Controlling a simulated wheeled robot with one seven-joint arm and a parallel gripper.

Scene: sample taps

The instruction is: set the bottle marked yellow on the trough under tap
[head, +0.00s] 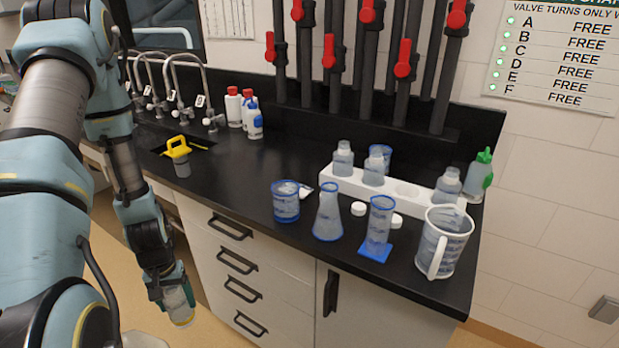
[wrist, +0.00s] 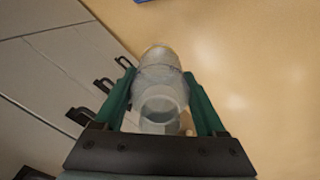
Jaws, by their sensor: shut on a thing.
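My gripper (head: 176,297) hangs low in front of the drawers, below counter height. It is shut on a clear bottle (head: 182,319) with a yellowish band near its lower end. In the wrist view the bottle (wrist: 160,98) sits between the two green fingers, its open mouth towards the camera. Several curved steel taps (head: 172,88) stand at the back left of the black counter. A dark recess, seemingly the trough (head: 201,146), lies in front of the taps, partly hidden by my arm. Any letters on the taps are too small to read.
A yellow-handled item (head: 178,150) stands by the recess. A white rack (head: 340,183) holds similar bottles and has an empty hole. A beaker (head: 286,203), flask (head: 328,215), cylinder (head: 378,228) and jug (head: 443,245) stand along the right front. The middle counter is clear.

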